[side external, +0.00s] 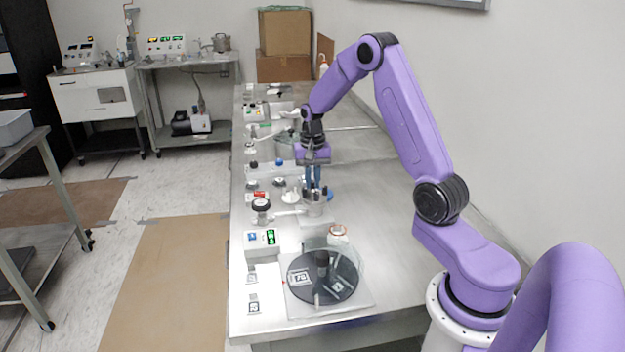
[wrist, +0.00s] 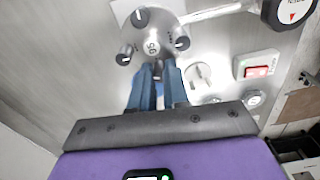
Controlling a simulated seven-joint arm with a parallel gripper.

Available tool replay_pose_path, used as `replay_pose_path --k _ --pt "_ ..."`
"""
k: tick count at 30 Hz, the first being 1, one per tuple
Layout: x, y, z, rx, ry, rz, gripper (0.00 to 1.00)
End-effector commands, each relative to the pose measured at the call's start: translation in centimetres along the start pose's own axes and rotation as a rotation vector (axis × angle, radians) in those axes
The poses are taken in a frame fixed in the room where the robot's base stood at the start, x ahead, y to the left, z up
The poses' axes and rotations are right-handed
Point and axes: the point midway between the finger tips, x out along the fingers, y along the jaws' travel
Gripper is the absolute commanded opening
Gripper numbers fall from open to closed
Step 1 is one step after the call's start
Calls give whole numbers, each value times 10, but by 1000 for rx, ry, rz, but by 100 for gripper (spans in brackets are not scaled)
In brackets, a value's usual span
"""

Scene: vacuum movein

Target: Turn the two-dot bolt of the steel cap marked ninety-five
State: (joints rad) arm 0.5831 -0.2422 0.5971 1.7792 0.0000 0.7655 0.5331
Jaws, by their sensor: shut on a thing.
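The steel cap (wrist: 150,36) is in the upper middle of the wrist view. Its number is turned in the picture and looks like 95. Several dark bolts with pale marks stand around its rim: a top bolt (wrist: 140,17), a left bolt (wrist: 125,55) and a right bolt (wrist: 182,40). My gripper (wrist: 158,75) has blue fingers shut on the near bolt (wrist: 158,68), at the cap's lower edge. The dots on the bolts are too small to read. In the side view my gripper (side external: 313,186) points down at the small steel vessel (side external: 313,209).
A round gauge (side external: 261,205) stands left of the vessel, joined by a pipe. A red switch (wrist: 258,70) and a white knob (wrist: 198,78) lie to the right in the wrist view. A glass-covered dark disc (side external: 322,290) is nearer the camera. The bench's right side is clear.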

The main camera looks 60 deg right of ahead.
Motion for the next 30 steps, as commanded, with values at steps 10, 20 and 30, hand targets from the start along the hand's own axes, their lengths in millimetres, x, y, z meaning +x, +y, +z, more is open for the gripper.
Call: replay_pose_path --k 10,20,30 --pt "0 0 0 -316 0 0 0" --pt "0 0 0 -533 0 0 0" --pt "0 0 0 -623 1 0 0"
